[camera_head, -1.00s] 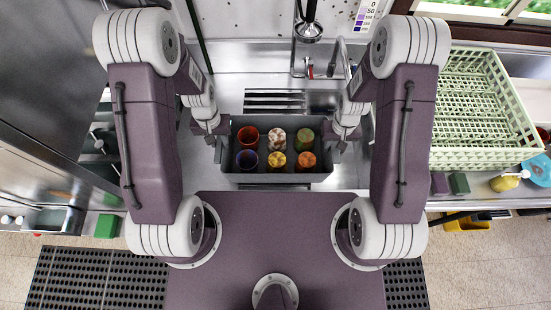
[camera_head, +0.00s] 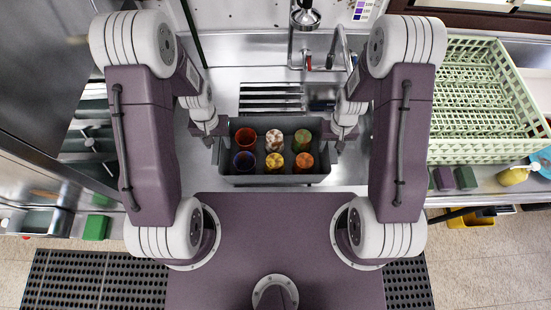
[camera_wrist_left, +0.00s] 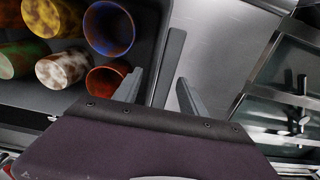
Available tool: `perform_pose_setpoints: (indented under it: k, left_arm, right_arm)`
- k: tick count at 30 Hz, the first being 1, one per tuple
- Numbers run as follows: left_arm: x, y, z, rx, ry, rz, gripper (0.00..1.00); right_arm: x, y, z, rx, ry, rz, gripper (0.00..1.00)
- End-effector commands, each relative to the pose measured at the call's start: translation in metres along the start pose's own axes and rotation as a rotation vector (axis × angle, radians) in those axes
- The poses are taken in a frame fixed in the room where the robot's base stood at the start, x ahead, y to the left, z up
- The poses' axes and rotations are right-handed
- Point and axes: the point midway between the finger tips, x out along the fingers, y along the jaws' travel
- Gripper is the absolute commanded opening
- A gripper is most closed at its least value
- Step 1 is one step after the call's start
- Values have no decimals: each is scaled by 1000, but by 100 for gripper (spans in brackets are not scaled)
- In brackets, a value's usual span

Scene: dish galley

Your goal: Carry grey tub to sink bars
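The grey tub (camera_head: 275,179) is upright in the middle of the head view, with several coloured cups inside. Its rim also shows in the left wrist view (camera_wrist_left: 170,58). My left gripper (camera_head: 214,137) is at the tub's left end. In the left wrist view its fingers (camera_wrist_left: 160,76) stand one on each side of the tub's rim. My right gripper (camera_head: 335,137) is at the right end, its fingertips partly hidden. The sink bars (camera_head: 270,97) lie just beyond the tub, apart from it. The height of the tub above the counter is hard to tell.
A tap (camera_head: 332,50) and a spray head (camera_head: 305,17) stand behind the bars. A pale green rack (camera_head: 480,150) fills the counter at right. Dark sponges (camera_head: 465,178) and a yellow bottle (camera_head: 513,176) sit in front of it. A tall steel cabinet (camera_head: 45,80) stands at left.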

Motion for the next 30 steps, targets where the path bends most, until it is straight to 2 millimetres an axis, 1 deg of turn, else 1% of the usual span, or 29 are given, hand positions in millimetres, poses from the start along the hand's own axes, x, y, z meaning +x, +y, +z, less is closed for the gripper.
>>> perform_pose_setpoints:
  k: [5,8,11,15,18,21,25,30]
  left_arm:
    - [-1,0,0,0,0,0,49]
    - [-11,0,-1,0,3,0,49]
    - [-33,0,-2,0,7,0,49]
    - [-71,1,-2,0,8,-1,49]
    - [-93,1,-2,0,6,-1,49]
    - [-109,1,-2,0,4,-1,49]
    - [-119,1,-1,0,0,-1,49]
    - [-121,1,-1,0,-1,-1,49]
  right_arm:
    - [0,0,0,0,0,0,51]
    - [0,0,0,0,0,0,51]
    - [0,0,0,0,0,0,51]
    - [0,0,0,0,0,0,51]
    - [0,0,0,0,0,0,51]
    - [0,0,0,0,0,0,51]
    - [0,0,0,0,0,0,51]
    - [-3,0,-1,0,2,0,51]
